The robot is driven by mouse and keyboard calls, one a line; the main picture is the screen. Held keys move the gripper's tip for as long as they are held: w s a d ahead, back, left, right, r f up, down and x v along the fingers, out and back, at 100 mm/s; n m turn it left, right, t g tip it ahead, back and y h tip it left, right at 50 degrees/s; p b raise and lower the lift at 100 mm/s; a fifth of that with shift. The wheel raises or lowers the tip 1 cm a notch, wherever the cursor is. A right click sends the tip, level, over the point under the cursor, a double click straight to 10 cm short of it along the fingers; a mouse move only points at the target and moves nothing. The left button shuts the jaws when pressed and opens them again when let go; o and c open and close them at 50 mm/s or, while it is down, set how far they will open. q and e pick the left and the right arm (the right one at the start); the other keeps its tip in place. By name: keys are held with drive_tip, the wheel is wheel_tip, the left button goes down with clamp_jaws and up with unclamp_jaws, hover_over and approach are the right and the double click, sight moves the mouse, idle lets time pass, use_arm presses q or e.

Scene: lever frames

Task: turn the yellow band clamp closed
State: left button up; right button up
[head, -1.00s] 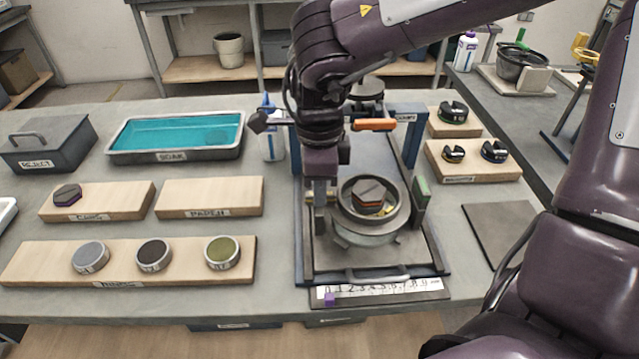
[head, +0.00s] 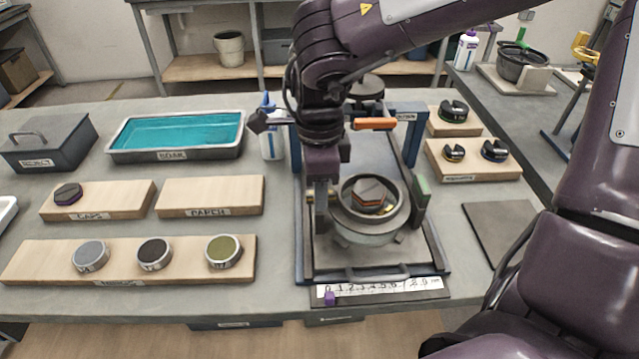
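My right gripper (head: 321,208) points down at the left side of a round grey pot (head: 368,239) in the blue-framed press. Its fingers are seen edge-on, so their gap is hidden. A small yellow-brass piece (head: 308,191) shows beside the fingers and may be part of the yellow band clamp. The rest of it is hidden by the gripper, and I cannot tell whether the fingers touch it. A dark hexagonal cap (head: 369,193) with an orange edge sits inside the pot. My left gripper is out of view.
An orange-handled lever (head: 375,124) crosses the back of the press, and a green block (head: 421,190) stands at the pot's right. A ruler strip (head: 380,288) lies in front. A dark mat (head: 501,234) lies at the right. Wooden boards and a soak tray (head: 178,154) are at the left.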

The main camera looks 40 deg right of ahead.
drive_tip(key=shift+r, duration=0.1)
wheel_tip(320, 180, up, 8)
drive_tip(key=shift+f+p, duration=0.2)
drive_tip(key=shift+p, duration=0.1)
drive_tip(key=shift+r, duration=0.1)
idle(0.4)
